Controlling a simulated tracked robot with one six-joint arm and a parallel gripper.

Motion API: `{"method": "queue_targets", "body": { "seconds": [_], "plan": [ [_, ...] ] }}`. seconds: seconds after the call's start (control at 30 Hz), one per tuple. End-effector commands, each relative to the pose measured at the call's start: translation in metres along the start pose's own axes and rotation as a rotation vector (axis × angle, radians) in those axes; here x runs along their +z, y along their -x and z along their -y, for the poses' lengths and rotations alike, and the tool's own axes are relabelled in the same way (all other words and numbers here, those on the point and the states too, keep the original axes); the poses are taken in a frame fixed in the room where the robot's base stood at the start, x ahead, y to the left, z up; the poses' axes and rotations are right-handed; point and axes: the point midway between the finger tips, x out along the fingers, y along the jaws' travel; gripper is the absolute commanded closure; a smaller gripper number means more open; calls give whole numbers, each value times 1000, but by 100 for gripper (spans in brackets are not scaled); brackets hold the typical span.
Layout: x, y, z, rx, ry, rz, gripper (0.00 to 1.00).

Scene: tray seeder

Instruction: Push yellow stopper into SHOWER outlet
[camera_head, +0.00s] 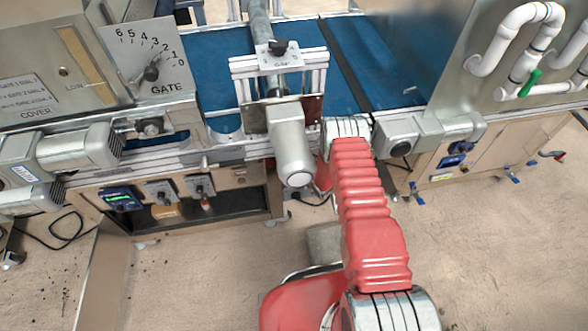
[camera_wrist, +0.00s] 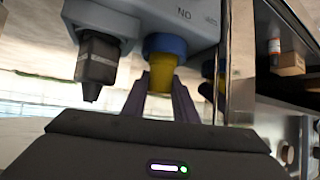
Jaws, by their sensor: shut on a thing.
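In the wrist view, the yellow stopper (camera_wrist: 162,74) is between the two fingers of my gripper (camera_wrist: 160,88), which is shut on it. The stopper's upper end meets a blue round collar (camera_wrist: 164,46) under a grey housing (camera_wrist: 190,18); I cannot tell how far it sits inside. No "SHOWER" label is readable; only "NO" and a small blurred mark show on the housing. In the head view, my red arm reaches to the machine's front, and my gripper, the stopper and the outlet are hidden.
A black fitting (camera_wrist: 97,60) hangs close left of the collar. A metal upright (camera_wrist: 240,60) stands close to the right. In the head view, a grey motor (camera_head: 288,140) is left of my arm, a blue belt (camera_head: 210,65) lies behind it, and open floor (camera_head: 500,240) is right.

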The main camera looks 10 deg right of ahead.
Motion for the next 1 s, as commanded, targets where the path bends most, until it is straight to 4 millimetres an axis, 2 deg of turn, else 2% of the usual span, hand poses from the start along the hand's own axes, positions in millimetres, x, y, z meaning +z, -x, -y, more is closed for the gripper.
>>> {"method": "queue_targets", "body": {
  "seconds": [0.3,0.33,0.6,1.0],
  "plan": [
    [3,-2,0,0,0,1,97],
    [3,-2,0,0,0,0,72],
    [3,-2,0,0,0,0,53],
    [-1,0,0,1,0,0,52]
  ]
}}
